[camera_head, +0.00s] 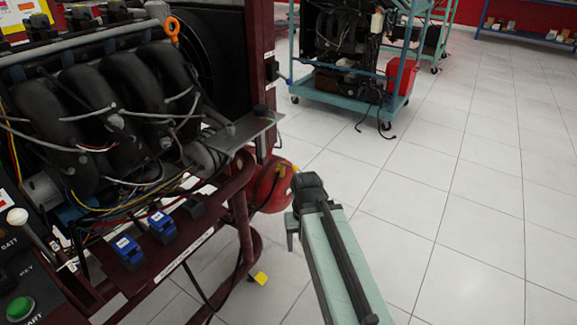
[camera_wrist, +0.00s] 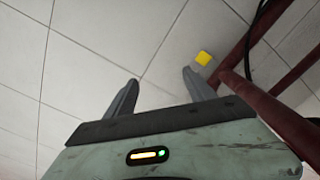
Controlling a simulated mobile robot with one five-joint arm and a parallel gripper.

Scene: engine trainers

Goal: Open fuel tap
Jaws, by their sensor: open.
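No part can be clearly made out as the fuel tap. A red rounded tank (camera_head: 270,187) sits low behind the engine trainer's frame, with a small yellow spot at its upper right that is too small to identify. My gripper (camera_wrist: 161,90) is open and empty in the wrist view, its two dark fingers apart over floor tiles. In the head view my gripper (camera_head: 292,232) is mostly hidden by my pale green arm, to the right of the trainer and in front of the tank.
The engine trainer's dark red frame (camera_head: 240,225) stands close on the left; its tubes (camera_wrist: 262,100) are right of my fingers. A teal cart (camera_head: 345,88) stands behind. The right floor is clear.

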